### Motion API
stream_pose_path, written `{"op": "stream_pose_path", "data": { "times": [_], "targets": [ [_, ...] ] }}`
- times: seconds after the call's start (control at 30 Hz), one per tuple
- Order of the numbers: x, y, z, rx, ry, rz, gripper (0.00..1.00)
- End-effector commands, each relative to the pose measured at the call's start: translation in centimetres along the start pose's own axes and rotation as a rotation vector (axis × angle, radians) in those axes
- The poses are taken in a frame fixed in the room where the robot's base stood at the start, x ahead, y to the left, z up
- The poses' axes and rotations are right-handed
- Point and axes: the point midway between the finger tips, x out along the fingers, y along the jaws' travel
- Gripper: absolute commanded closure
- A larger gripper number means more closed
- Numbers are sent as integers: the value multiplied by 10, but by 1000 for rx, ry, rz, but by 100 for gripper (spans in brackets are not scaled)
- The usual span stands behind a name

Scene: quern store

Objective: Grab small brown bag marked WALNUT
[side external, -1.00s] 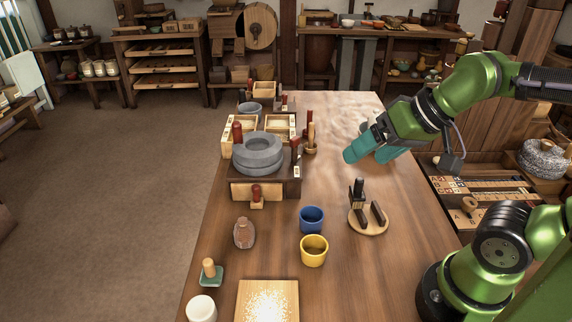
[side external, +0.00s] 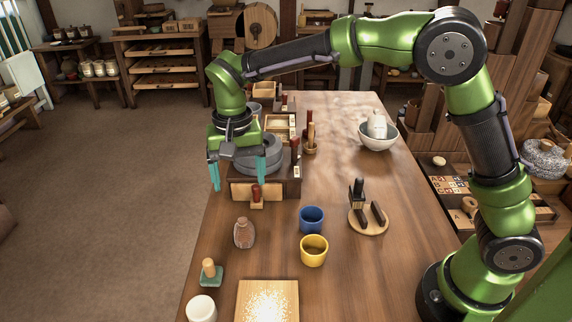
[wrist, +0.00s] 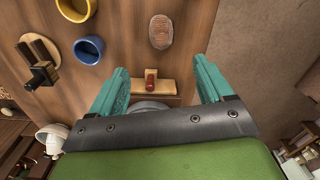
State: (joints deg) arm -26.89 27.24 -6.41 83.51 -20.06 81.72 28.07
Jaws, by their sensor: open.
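A small brown bag-like item (side external: 244,233) rests on the table in front of the stone quern (side external: 268,160); any marking on it is too small to read. It also shows in the wrist view (wrist: 161,32), at the top centre, beyond my fingertips. My gripper (side external: 238,183) points down with its teal fingers spread and nothing between them. It is above the quern's wooden base, behind and above the brown item. In the wrist view, my gripper (wrist: 160,66) frames a red-handled drawer front (wrist: 151,84) of the quern base.
A blue cup (side external: 312,219) and a yellow cup (side external: 314,250) stand right of the brown item. A green stamp-like tool (side external: 210,274), white cup (side external: 201,309) and floured board (side external: 268,302) are nearer. A white bowl (side external: 378,136) stands at right. Table around the brown item is clear.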

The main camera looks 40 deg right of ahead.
Motion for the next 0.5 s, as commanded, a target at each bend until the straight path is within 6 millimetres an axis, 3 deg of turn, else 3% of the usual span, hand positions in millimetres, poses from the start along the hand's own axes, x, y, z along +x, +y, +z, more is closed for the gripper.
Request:
{"op": "stream_pose_path", "data": {
  "times": [0.1,0.17,0.27,0.5],
  "targets": [
    [-15,-3,-6,99,9,2,20],
    [-10,-1,-4,124,-2,13,20],
    [4,-1,-3,131,-5,14,20],
    [56,0,-3,128,-5,13,20]
  ]
}}
